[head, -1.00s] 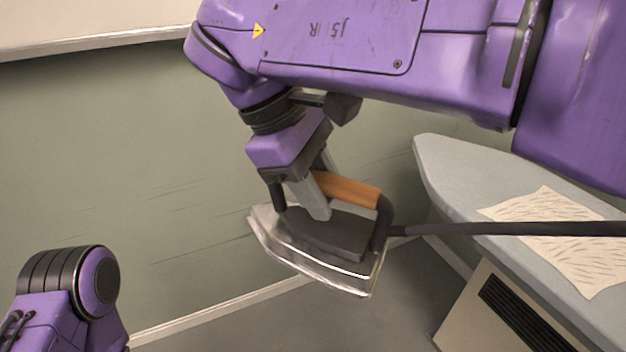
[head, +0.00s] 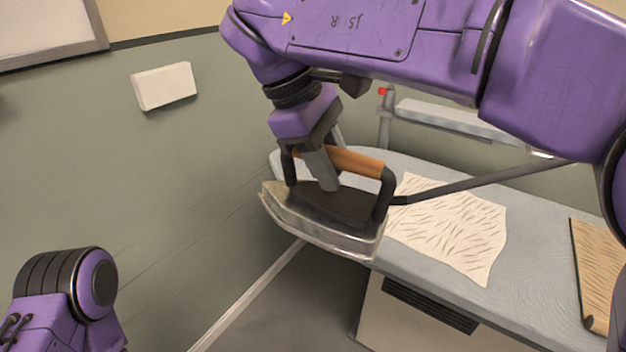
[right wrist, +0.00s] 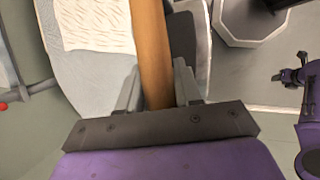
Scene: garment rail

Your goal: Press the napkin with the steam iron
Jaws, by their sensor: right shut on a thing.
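The steam iron (head: 325,225) has a metal soleplate, a dark body and a wooden handle (head: 354,161). My right gripper (head: 326,172) is shut on that handle and holds the iron up, left of the napkin in the head view. In the right wrist view the fingers (right wrist: 158,90) sit on either side of the wooden handle (right wrist: 150,50). The cream napkin (head: 450,228) with dark dashes lies flat on the grey ironing board (head: 540,250). It also shows in the right wrist view (right wrist: 95,22).
A dark cord (head: 480,184) runs from the iron's rear to the right above the board. A tan folded cloth (head: 598,270) lies at the board's right. A rail with a red knob (head: 382,91) stands behind. A white box (head: 164,86) is on the wall.

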